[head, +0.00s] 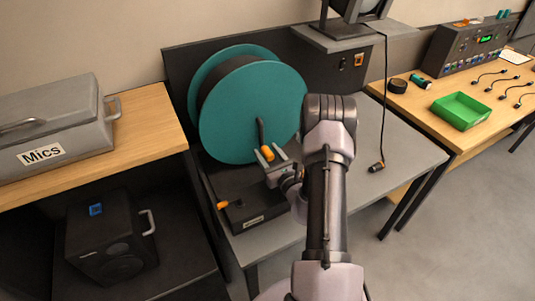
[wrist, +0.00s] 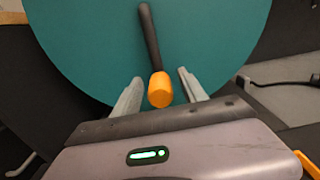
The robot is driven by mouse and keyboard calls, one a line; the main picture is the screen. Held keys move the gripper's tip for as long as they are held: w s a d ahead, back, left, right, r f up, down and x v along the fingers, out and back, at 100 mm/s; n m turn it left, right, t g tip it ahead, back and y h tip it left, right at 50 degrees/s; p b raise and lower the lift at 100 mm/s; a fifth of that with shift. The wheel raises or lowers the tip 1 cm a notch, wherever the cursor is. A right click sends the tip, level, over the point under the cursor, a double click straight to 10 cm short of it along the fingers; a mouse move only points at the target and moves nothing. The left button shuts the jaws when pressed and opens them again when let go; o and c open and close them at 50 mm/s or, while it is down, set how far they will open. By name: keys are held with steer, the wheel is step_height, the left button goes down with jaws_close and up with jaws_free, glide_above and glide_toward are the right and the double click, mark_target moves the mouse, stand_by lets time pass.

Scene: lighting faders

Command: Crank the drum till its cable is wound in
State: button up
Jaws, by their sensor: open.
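The teal cable drum (head: 252,110) stands upright on its dark base (head: 262,217) on the grey table. A dark crank arm (head: 260,132) runs down its face to an orange handle (head: 267,153). My gripper (head: 271,160) is open at the handle. In the wrist view the orange handle (wrist: 160,90) lies between the two open fingers (wrist: 158,88), with a gap on each side. The crank arm (wrist: 149,40) points up from it across the teal face. A black cable (head: 385,90) with a plug (head: 376,167) hangs over the table at right; whether it joins the drum I cannot tell.
An orange-tipped lever (head: 224,204) sticks out at the base's left. A lamp on a grey shelf (head: 350,38) is above. A grey Mics case (head: 55,125) is left, with a black speaker (head: 112,235) below. A green tray (head: 461,110) is right. The grey table's right part is mostly clear.

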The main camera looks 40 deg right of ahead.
steer(key=shift+c, duration=0.2)
jaws_close()
stand_by(1.2)
